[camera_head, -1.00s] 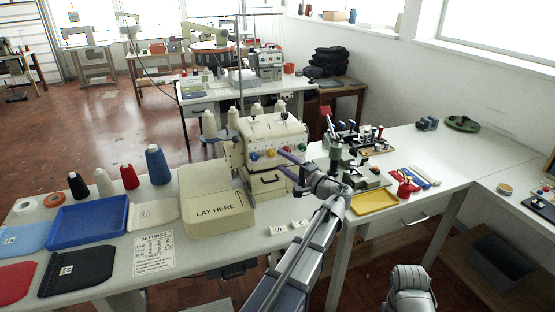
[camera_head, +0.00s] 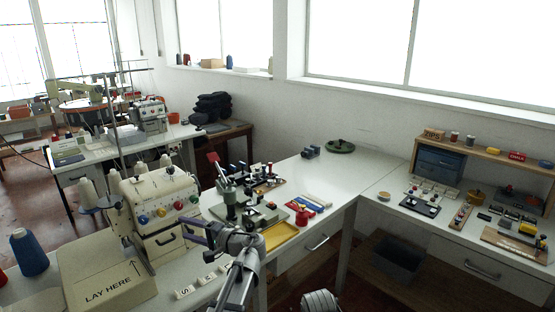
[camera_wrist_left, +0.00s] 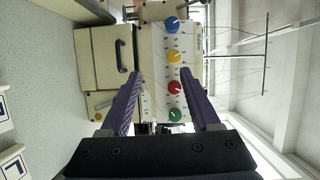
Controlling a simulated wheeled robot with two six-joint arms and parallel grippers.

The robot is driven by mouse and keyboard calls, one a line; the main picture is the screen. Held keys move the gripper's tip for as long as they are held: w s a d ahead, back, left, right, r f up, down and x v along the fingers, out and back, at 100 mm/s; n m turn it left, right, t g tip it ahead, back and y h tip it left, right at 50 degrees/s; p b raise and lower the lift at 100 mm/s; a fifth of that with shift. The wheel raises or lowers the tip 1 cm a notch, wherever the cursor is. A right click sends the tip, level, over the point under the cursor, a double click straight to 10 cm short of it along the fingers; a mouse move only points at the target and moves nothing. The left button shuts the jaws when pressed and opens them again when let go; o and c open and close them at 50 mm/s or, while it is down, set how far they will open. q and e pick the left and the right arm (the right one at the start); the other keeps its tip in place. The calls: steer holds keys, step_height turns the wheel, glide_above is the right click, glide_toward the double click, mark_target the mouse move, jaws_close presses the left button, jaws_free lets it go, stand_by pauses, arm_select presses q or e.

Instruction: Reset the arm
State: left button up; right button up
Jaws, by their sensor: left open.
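My left gripper (camera_head: 186,226) has purple fingers and is in front of the cream sewing machine (camera_head: 153,190), at its lower right in the head view. It is open and empty. In the left wrist view the two fingers of the left gripper (camera_wrist_left: 160,78) stand apart, with the machine's blue, yellow, red and green dials (camera_wrist_left: 173,57) showing between and beyond them. Whether the fingertips touch the machine cannot be told. A rounded grey part of mine shows at the bottom edge of the head view. My right gripper is not in view.
A cream box marked LAY HERE (camera_head: 105,278) stands left of my arm. The white table (camera_head: 335,180) has clear room farther back.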

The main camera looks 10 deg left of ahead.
arm_select(q)
steer(key=s+d+f+g+h+p, duration=0.2)
steer(key=s+d+h, duration=0.3)
steer(key=s+d, duration=0.3)
steer(key=s+d+f+g+h+p, duration=0.1)
steer(key=s+d+f+h+p, duration=0.3)
steer(key=s+d, duration=0.4)
steer(key=s+d+f+g+h+p, duration=0.2)
steer(key=s+d+f+h, duration=0.3)
steer(key=d, duration=0.6)
steer(key=s+h+p, duration=0.1)
steer(key=s, duration=0.1)
steer(key=shift+s+d+g, duration=0.3)
steer(key=shift+s, duration=0.1)
